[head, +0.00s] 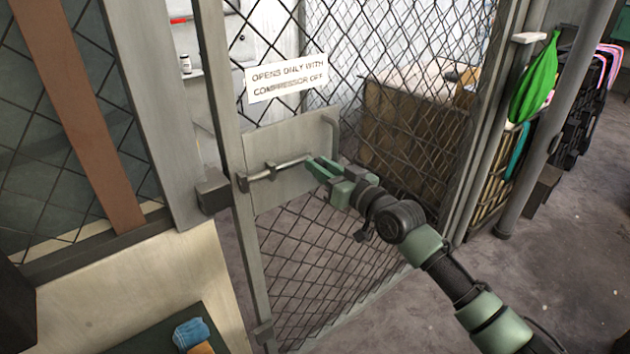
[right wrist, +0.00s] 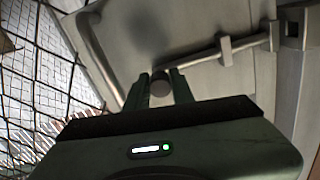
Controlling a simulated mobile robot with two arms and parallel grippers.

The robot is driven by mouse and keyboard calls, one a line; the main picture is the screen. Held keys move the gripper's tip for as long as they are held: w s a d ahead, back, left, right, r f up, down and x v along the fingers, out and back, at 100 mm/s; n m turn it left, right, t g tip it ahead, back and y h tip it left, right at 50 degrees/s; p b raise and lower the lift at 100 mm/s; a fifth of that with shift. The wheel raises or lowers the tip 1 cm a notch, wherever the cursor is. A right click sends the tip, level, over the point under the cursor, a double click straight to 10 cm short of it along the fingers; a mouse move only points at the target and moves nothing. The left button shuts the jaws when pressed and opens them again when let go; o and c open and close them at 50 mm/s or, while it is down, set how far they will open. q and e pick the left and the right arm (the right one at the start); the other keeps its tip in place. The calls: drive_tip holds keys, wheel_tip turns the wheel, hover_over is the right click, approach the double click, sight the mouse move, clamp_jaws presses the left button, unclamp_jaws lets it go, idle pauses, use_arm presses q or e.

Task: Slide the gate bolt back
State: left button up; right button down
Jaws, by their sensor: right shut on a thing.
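The gate bolt (head: 285,167) is a thin grey metal rod lying across a plain plate (head: 302,145) on the mesh gate. In the right wrist view the bolt (right wrist: 200,56) runs through two brackets toward a keeper block (right wrist: 291,33). The keeper (head: 212,191) is on the post left of the gate. I see no rod clearly crossing the gap between the end bracket and the keeper. My green right gripper (head: 318,168) is shut on the bolt's round handle (right wrist: 160,82), at the bolt's right end. My left gripper is not in view.
A sign (head: 286,77) hangs on the gate above the plate. Behind the mesh stands a large brown box (head: 400,135). A bench corner (head: 135,285) with a blue item (head: 190,333) is at lower left. Floor (head: 400,315) is clear below the gate.

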drive_tip(key=shift+d+r, duration=0.15)
drive_tip(key=c, duration=1.2)
unclamp_jaws()
drive_tip(key=shift+w+d, duration=0.1)
drive_tip(key=shift+d, duration=0.15)
drive_tip(key=b+v, duration=0.1)
drive_tip(key=v, duration=0.6)
drive_tip(key=shift+s+d, duration=0.15)
drive_tip(key=shift+s, duration=0.2)
